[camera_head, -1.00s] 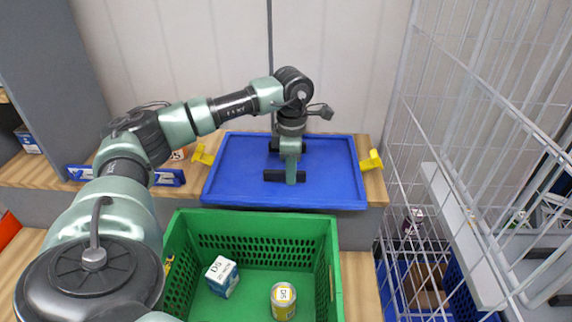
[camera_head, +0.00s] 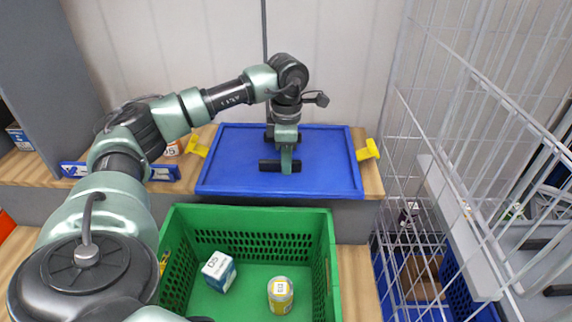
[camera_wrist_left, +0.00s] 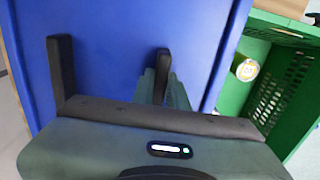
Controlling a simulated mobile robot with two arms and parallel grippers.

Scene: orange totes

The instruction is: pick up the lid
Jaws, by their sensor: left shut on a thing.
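The blue lid (camera_head: 230,170) is a wide, shallow panel with a raised rim, above the wooden shelf at the back. In the left wrist view the lid (camera_wrist_left: 110,60) fills much of the picture behind my gripper's dark parts (camera_wrist_left: 112,90). My right gripper is not in view.
Yellow clips (camera_head: 367,150) show at the lid's sides. A green crate (camera_head: 245,217) in front holds a blue-white box (camera_head: 219,271) and a yellow can (camera_head: 280,294). A white wire rack (camera_head: 425,130) stands close on the right. A blue-white holder (camera_head: 120,171) lies left.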

